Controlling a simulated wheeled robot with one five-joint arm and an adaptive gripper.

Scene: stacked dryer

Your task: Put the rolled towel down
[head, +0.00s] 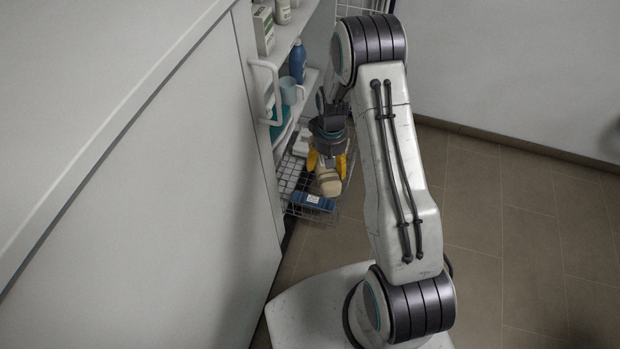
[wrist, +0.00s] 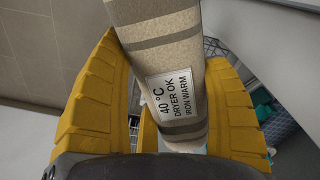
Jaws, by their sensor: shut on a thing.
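The rolled towel (head: 328,182) is beige. In the wrist view the towel (wrist: 158,35) has darker stripes and a white care label reading "40 °C, dryer ok, iron warm". My gripper (head: 327,166) has yellow fingers, one on each side of the towel, and is shut on it. The fingers also fill both sides of the wrist view (wrist: 172,112). In the head view the towel is over a wire basket (head: 294,208) low beside the shelving. I cannot tell whether the towel touches the basket.
A blue item with a white label (head: 313,201) lies at the basket's front. White shelves (head: 290,33) with bottles and boxes stand behind. A large pale panel (head: 170,190) fills the left. The tiled floor (head: 500,230) at the right is clear.

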